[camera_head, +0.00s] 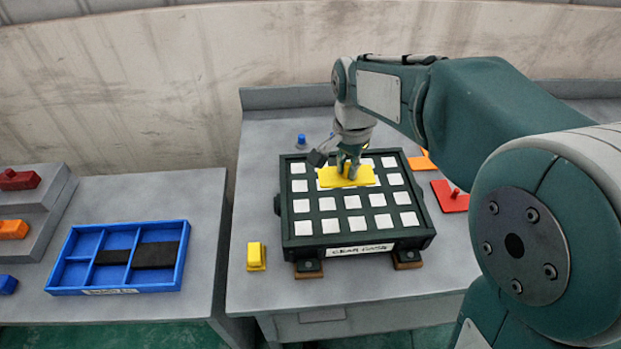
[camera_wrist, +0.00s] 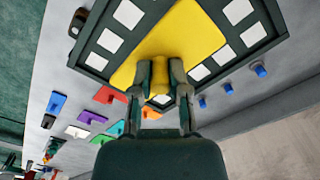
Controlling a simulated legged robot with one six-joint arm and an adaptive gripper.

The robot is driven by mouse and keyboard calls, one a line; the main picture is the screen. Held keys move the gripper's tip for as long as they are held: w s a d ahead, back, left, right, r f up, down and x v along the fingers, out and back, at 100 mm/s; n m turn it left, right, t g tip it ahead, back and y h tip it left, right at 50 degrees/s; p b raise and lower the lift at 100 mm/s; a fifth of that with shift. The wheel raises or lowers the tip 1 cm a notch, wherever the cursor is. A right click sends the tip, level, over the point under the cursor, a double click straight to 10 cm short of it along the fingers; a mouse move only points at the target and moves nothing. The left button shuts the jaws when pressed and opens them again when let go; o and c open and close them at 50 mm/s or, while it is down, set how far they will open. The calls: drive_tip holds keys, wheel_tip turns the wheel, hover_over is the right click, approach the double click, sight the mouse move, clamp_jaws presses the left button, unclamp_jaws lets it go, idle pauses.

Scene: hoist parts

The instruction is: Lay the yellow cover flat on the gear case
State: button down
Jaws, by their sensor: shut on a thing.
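The yellow cover (camera_head: 328,181) is a flat plate with a raised yellow grip, over the back middle part of the gear case. My gripper (camera_head: 347,168) is shut on that grip from above. The wrist view shows the cover (camera_wrist: 193,38) beyond the fingers (camera_wrist: 160,75), which close on both sides of the grip. The gear case (camera_head: 305,253) is a black box with a grid of white squares on top and a name label in front. The plate looks about level with the case top; I cannot tell whether it touches. It hides some squares.
A yellow block (camera_head: 256,256) stands left of the case. A red plate with a knob (camera_head: 452,197) and an orange plate (camera_head: 421,160) lie at right. A blue peg (camera_head: 301,141) stands behind. A blue divided tray (camera_head: 60,291) lies on the left table, across a gap.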

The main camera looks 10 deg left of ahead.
drive_tip(key=w+a+f, duration=0.3)
drive_tip(key=w+a, duration=0.1)
drive_tip(key=a, duration=0.1)
hover_over(312, 185)
drive_tip(key=f, duration=0.4)
drive_tip(key=shift+s+d, duration=0.25)
drive_tip(key=shift+w+a+f, duration=0.15)
drive_tip(key=shift+f, duration=0.9)
drive_tip(key=shift+w+a+f, duration=0.1)
drive_tip(key=shift+a+f, duration=0.05)
drive_tip(key=shift+f, duration=0.9)
drive_tip(key=shift+f, duration=0.1)
drive_tip(key=c, duration=0.6)
unclamp_jaws()
wheel_tip(312, 185, up, 12)
drive_tip(key=shift+r, duration=0.15)
